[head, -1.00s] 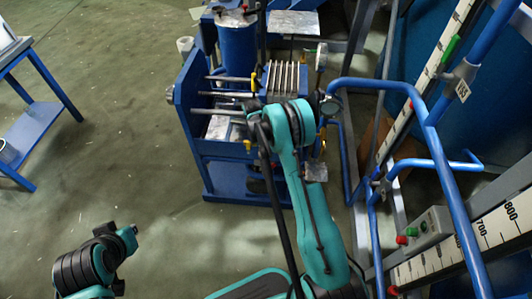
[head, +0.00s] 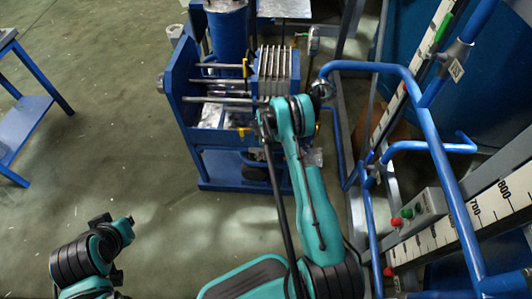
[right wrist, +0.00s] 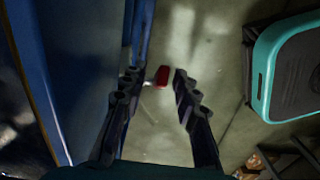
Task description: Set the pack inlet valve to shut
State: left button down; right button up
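A small red handle (right wrist: 162,77) on a thin light stem shows in the right wrist view, beside a blue frame. It may be the pack inlet valve's handle, but I cannot tell for sure. My right gripper (right wrist: 157,82) is open, and the red handle appears between its fingertips with a gap on each side. I cannot tell how far beyond the tips it is. In the head view my right arm hides the gripper and the handle.
A blue machine with grey plates (head: 278,70) and yellow handles stands ahead. A blue table (head: 30,125) is at far left. The floor between is clear.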

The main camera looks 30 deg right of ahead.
jog(key=shift+c, duration=0.3)
grip_shut()
jog(key=shift+w+a+r+g+h, duration=0.25)
jog(key=shift+a+g+h, duration=0.2)
jog(key=shift+h, duration=0.15)
jog(key=shift+o, duration=0.3)
grip_release()
notch_tip(320, 180, up, 12)
jog(key=a, duration=0.1)
jog(key=shift+w, duration=0.4)
